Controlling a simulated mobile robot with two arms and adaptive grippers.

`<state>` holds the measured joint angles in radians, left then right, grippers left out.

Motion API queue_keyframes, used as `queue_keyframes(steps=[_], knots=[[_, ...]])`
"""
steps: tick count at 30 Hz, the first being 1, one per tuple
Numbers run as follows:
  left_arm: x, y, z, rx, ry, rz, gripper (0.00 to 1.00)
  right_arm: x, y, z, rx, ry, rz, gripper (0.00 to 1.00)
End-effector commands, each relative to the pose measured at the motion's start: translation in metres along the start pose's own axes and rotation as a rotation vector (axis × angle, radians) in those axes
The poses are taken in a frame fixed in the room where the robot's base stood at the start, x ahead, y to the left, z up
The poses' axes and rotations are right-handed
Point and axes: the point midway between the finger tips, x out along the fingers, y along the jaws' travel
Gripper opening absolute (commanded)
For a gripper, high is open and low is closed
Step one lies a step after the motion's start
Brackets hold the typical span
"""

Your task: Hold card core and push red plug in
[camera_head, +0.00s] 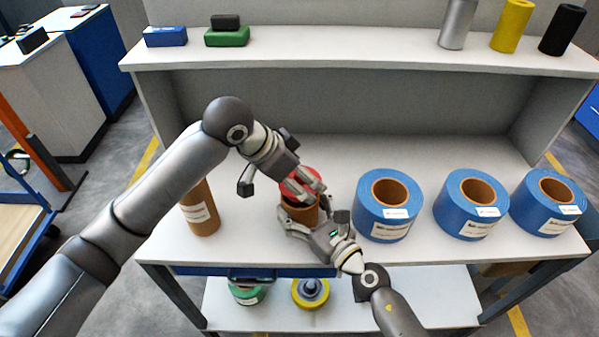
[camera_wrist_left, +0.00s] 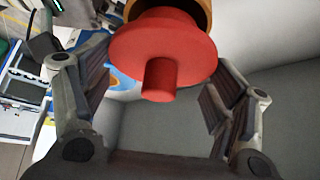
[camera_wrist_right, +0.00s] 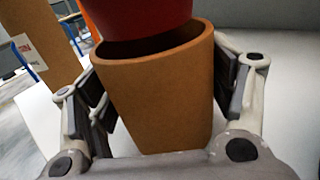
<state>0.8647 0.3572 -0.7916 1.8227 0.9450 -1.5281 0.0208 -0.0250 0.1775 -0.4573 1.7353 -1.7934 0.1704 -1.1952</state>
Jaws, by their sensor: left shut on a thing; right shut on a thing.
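The card core (camera_head: 302,214) is a brown tube standing upright above the white table in the head view. My right gripper (camera_head: 314,222) is shut around its sides, as the right wrist view also shows, with the core (camera_wrist_right: 155,95) between its fingers. The red plug (camera_head: 297,183) is at the core's top end. My left gripper (camera_head: 283,184) is shut on the plug from above. In the left wrist view the plug's flange and knob (camera_wrist_left: 160,75) face the camera. In the right wrist view a dark gap shows between plug and core rim; insertion depth is hidden.
Several blue-wrapped coils (camera_head: 388,205) stand right of my grippers on the table (camera_head: 260,255). Another brown tube (camera_head: 200,208) stands on the left, under my left arm. A shelf (camera_head: 340,50) with boxes and rolls runs behind. Green and yellow rolls (camera_head: 311,292) are below.

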Motion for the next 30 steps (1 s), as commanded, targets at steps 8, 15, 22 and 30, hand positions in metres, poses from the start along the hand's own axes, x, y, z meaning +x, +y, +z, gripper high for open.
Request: queue_keyframes(steps=[8, 15, 22, 30], knots=[[0.006, 0.000, 0.004, 0.000, -0.001, 0.000, 0.55, 0.000, 0.000, 0.000, 0.000, -0.001, 0.000, 0.52], [0.011, 0.000, 0.008, -0.001, -0.001, 0.001, 0.55, 0.000, 0.000, 0.000, 0.000, -0.001, 0.000, 0.52], [0.016, 0.000, 0.011, 0.000, -0.001, 0.000, 0.55, 0.000, 0.000, 0.000, 0.000, -0.001, 0.000, 0.52], [0.021, 0.000, 0.014, 0.000, -0.001, 0.000, 0.55, 0.000, 0.000, 0.000, 0.000, -0.001, 0.000, 0.52]])
